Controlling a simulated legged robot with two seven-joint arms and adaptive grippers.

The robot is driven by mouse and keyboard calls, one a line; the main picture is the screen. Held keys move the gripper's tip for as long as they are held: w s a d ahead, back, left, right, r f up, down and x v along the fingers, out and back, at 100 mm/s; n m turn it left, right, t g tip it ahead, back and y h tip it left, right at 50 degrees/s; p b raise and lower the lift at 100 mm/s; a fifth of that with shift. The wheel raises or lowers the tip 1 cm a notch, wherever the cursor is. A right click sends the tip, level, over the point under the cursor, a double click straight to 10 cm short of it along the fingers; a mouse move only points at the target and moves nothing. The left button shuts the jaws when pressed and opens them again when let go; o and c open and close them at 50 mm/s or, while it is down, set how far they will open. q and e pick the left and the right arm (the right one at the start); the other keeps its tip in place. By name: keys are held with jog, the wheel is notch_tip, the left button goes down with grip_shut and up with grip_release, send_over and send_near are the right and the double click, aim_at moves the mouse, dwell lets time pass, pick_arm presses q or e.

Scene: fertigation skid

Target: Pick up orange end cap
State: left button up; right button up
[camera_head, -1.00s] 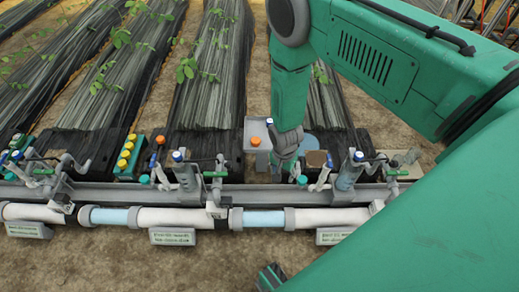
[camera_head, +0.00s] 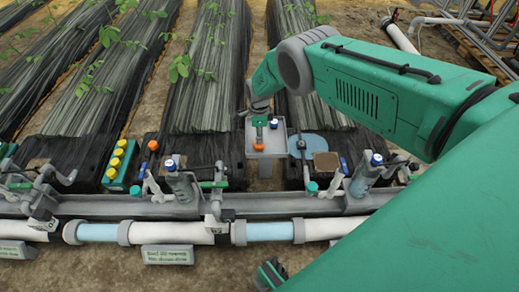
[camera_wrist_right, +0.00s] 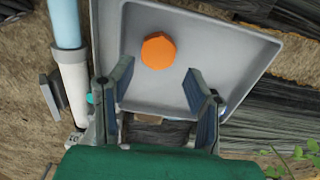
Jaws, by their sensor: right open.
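The orange end cap (camera_head: 259,147) sits in a shallow grey tray (camera_head: 279,152) beyond the pipe rail. In the right wrist view the cap (camera_wrist_right: 158,50) is a faceted orange piece on the bare tray floor (camera_wrist_right: 205,45). My right gripper (camera_head: 260,128) is over the tray, just behind and above the cap in the head view. In the wrist view its two fingers (camera_wrist_right: 148,84) are spread apart with nothing between them. The cap lies just ahead of the fingertips, apart from them. My left gripper is not seen.
Valves and pipes (camera_head: 180,232) run across the front. A green block with yellow caps (camera_head: 119,165) and another orange cap (camera_head: 153,145) stand to the left. A brown-topped block (camera_head: 326,161) is at the right.

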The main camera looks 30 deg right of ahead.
jog(key=f+b, duration=0.1)
jog(key=f, duration=0.1)
jog(key=f+b, duration=0.2)
jog(key=f, duration=0.1)
jog(key=shift+a+f, duration=0.2)
jog(key=shift+f, duration=0.1)
jog(key=shift+d+f, duration=0.1)
jog(key=shift+f, duration=0.05)
jog(key=shift+d, duration=0.1)
jog(key=c, duration=0.6)
